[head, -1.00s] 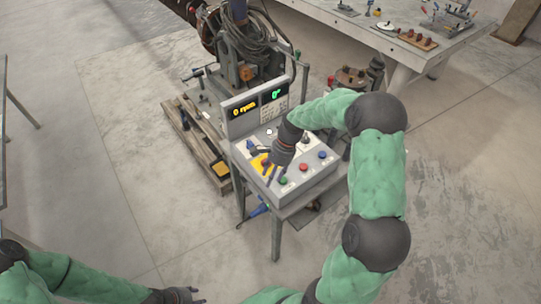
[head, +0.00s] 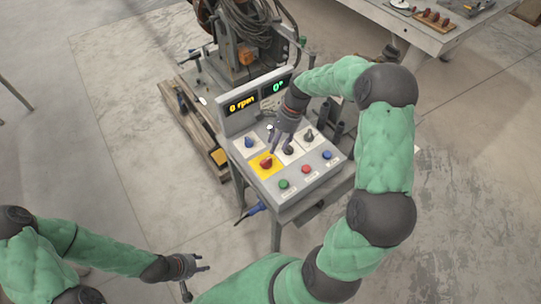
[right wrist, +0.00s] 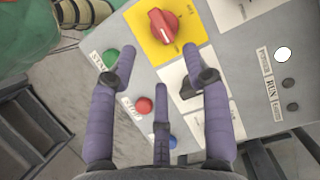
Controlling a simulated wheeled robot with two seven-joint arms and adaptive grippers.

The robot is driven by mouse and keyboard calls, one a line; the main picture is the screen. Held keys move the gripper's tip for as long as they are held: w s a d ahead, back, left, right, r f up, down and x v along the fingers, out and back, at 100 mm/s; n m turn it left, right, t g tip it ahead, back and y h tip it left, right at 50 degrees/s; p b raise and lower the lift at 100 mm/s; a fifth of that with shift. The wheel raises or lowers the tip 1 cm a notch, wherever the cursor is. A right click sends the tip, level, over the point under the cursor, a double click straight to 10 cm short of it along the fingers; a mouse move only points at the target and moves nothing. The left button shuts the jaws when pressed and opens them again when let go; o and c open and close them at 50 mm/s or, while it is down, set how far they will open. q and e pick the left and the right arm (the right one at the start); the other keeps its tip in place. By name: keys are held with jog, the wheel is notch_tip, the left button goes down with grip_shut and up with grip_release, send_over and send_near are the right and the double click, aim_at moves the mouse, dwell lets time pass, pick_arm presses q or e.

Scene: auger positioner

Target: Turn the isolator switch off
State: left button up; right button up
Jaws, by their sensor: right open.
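The isolator switch (head: 266,163) is a red rotary knob on a yellow square plate at the left of the sloping control panel (head: 262,190). In the right wrist view the red knob (right wrist: 163,25) shows at the top, with its grip bar slanted. My right gripper (head: 281,146) is open and empty above the panel, just behind and right of the knob in the head view. Its fingers (right wrist: 160,62) are spread and apart from the knob in the wrist view. My left gripper (head: 197,278) is open and empty at the bottom, away from the panel.
Green (head: 283,184), red (head: 306,169) and blue (head: 327,155) buttons line the panel's front. A blue knob (head: 249,142) and black knobs (head: 308,135) sit on white plates. The display reads 0 rpm (head: 241,105) and 0°. Open floor lies left of the panel.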

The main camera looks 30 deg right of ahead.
aim_at(270, 159)
jog(key=b+x, duration=0.1)
jog(key=x, duration=0.6)
jog(key=shift+w+f, duration=0.1)
jog(key=shift+f, duration=0.2)
grip_shut()
